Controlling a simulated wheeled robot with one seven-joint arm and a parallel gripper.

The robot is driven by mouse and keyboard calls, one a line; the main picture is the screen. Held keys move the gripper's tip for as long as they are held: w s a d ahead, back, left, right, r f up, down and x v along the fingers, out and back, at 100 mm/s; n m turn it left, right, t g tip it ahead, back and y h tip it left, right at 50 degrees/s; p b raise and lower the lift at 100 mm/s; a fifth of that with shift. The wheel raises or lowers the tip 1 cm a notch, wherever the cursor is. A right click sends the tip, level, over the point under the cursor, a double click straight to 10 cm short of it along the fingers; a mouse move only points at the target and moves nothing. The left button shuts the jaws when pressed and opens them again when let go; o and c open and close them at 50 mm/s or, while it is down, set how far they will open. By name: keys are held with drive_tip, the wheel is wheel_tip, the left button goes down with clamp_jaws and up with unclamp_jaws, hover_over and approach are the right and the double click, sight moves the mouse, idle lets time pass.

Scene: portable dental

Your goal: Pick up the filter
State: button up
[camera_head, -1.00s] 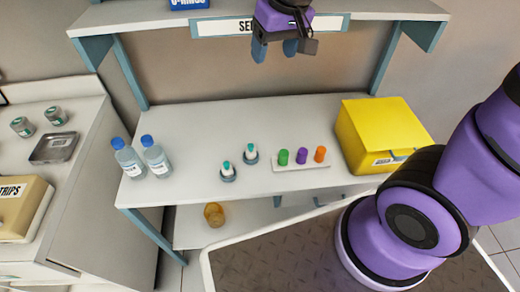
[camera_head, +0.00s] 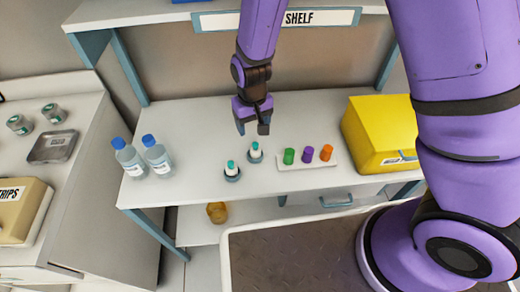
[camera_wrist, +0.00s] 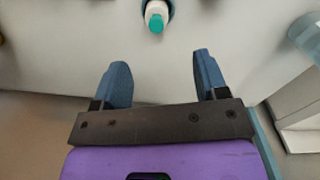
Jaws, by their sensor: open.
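No thing here is labelled as a filter, so I cannot tell for sure which one it is. Two small white pieces with teal tops stand upright in round blue-grey holders on the table: a front one (camera_head: 231,169) and a rear one (camera_head: 255,151). My gripper (camera_head: 252,127) is open and empty, pointing down above and just behind the rear piece. In the wrist view, a teal-topped white piece (camera_wrist: 156,17) shows at the top edge, beyond and apart from the open blue fingertips of my gripper (camera_wrist: 162,70).
A white rack (camera_head: 304,164) with green, purple and orange cylinders stands to the right. A yellow box (camera_head: 375,130) is farther right. Two clear blue-capped bottles (camera_head: 129,160) stand at left. The shelf labelled "SHELF" (camera_head: 300,18) overhangs the back. The table's middle left is clear.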

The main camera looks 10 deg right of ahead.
sight(255, 144)
drive_tip(key=shift+d+f, duration=0.15)
drive_tip(key=shift+f, duration=2.55)
drive_tip(key=shift+d+f, duration=0.1)
drive_tip(key=shift+f, duration=2.55)
drive_tip(key=c, duration=1.1)
drive_tip(key=shift+r, duration=0.1)
